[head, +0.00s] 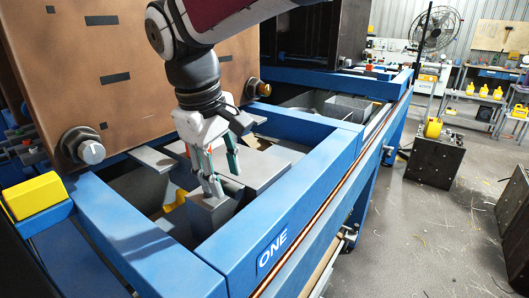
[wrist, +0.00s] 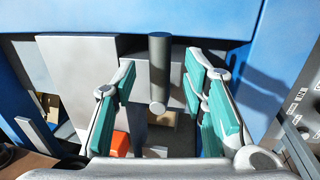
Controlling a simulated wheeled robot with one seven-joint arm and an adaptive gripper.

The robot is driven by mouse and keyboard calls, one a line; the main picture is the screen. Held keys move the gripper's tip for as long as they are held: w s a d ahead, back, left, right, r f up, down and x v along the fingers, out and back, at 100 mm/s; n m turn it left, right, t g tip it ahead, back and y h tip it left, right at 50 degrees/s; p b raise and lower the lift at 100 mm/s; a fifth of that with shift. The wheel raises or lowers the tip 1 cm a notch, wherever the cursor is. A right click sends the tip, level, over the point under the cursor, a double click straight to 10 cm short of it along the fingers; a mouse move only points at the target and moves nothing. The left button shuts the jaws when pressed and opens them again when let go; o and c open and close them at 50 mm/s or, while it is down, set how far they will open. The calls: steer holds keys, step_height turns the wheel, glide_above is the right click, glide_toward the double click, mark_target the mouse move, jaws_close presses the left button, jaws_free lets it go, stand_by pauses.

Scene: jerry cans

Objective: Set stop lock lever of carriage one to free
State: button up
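Carriage one is the blue frame (head: 190,258) marked with a white "ONE" label (head: 272,250) in the head view. My gripper (head: 223,180) points down into the frame's opening, close to grey metal blocks. In the wrist view my gripper (wrist: 165,88) is open, its teal pads apart on either side of a dark grey round rod (wrist: 159,65) with a paler end. The rod looks like the lever. I see gaps between it and both pads. An orange part (wrist: 118,145) shows below left of it. In the head view the rod is hidden or cannot be told apart.
A brown plate (head: 140,65) with large bolts stands behind the opening. A yellow block (head: 33,195) sits at the left. Blue rails surround my gripper. A black block (head: 434,160), a fan (head: 434,30) and shelves with yellow cans stand at the right. The floor between is mostly clear.

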steer(key=shift+w+d+f, duration=0.15)
steer(key=shift+f, duration=1)
jaws_close()
